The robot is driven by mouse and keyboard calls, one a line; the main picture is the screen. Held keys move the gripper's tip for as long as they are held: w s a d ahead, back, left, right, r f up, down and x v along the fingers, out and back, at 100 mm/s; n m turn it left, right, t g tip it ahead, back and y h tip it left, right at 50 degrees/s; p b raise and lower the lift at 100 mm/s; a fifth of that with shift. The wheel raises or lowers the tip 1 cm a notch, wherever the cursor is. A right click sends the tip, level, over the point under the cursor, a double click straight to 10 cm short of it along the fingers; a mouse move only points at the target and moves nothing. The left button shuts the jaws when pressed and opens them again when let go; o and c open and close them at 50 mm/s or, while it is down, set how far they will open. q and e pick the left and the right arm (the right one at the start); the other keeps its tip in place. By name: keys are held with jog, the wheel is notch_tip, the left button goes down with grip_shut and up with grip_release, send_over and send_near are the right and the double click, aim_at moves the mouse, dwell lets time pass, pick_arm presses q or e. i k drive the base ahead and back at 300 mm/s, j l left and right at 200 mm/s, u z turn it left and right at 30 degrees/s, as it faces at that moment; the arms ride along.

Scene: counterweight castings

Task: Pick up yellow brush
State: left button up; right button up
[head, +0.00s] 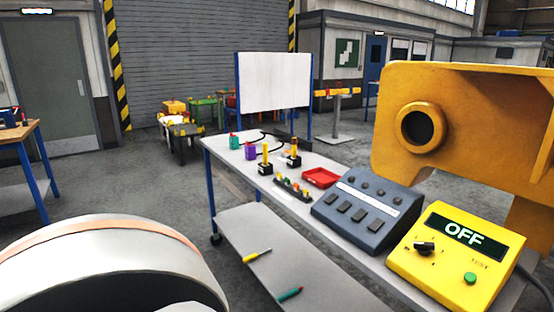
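A slim tool with a yellow handle (262,253) and a pale end lies on the lower grey shelf of the bench. It looks like the yellow brush, but it is too small to be sure. A similar tool with a green body and reddish end (289,294) lies nearer on the same shelf. Two upright yellow pieces in dark bases (265,160) (293,153) stand on the bench top. Neither gripper shows in the head view. A large white rounded part, probably my arm, fills the lower left.
The bench top (222,150) holds a red tray (320,178), a grey button console (366,209) and a yellow box reading OFF (443,258). A large yellow casting (470,125) blocks the right side. Open floor lies left of the bench.

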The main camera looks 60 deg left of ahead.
aim_at(265, 144)
jog(key=j+z, duration=0.15)
jog(key=j, duration=0.35)
jog(key=k+j+z, duration=0.15)
jog(key=j, duration=0.3)
jog(key=k+j, duration=0.1)
jog(key=j, duration=0.4)
jog(key=j+z, duration=0.1)
jog(key=j, duration=0.4)
jog(key=k+j, duration=0.15)
jog(key=j, duration=0.3)
jog(key=k+j+z, duration=0.1)
jog(key=j, duration=0.4)
